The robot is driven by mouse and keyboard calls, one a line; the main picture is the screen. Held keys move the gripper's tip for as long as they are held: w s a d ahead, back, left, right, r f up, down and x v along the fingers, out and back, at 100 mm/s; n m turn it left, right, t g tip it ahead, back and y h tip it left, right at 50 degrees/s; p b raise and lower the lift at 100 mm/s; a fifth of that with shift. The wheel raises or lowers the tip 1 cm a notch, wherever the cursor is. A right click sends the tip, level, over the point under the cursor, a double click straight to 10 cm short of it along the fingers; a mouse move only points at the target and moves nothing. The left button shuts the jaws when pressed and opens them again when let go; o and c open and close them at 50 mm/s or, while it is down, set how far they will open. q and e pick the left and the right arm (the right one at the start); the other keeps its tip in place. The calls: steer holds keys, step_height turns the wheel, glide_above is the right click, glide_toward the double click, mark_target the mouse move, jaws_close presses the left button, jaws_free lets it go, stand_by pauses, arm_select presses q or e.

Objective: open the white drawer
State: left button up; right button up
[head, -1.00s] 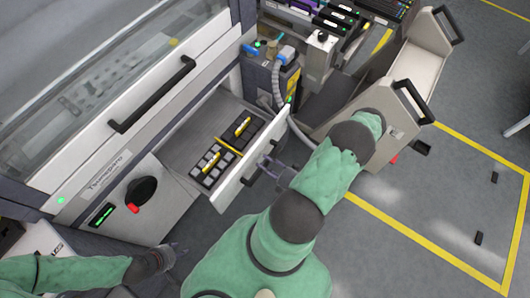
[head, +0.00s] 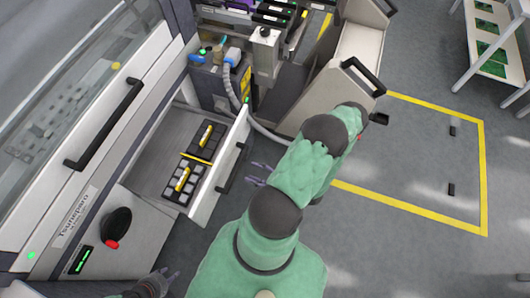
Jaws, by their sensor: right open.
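The white drawer (head: 209,195) is pulled out from the machine front. Inside it lie black trays (head: 191,165) with grey cells and yellow bars. Its black handle (head: 231,168) is on the outer face of the drawer front. My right gripper (head: 256,175) is open and empty, to the right of the handle with a small gap between them. My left gripper (head: 166,280) is low in the picture, below the drawer and away from it; whether its fingers are open is unclear.
The machine panel has a black and red knob (head: 116,226), and a long black handle (head: 105,124) is on the cover above. A grey hose (head: 230,88) hangs behind the drawer. A beige trolley (head: 333,88) stands at upper right. Floor at right is mostly clear.

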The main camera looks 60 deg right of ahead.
steer(key=s, duration=0.4)
steer(key=shift+s+d, duration=0.15)
steer(key=shift+s, duration=0.15)
steer(key=shift+s, duration=0.15)
stand_by(0.3)
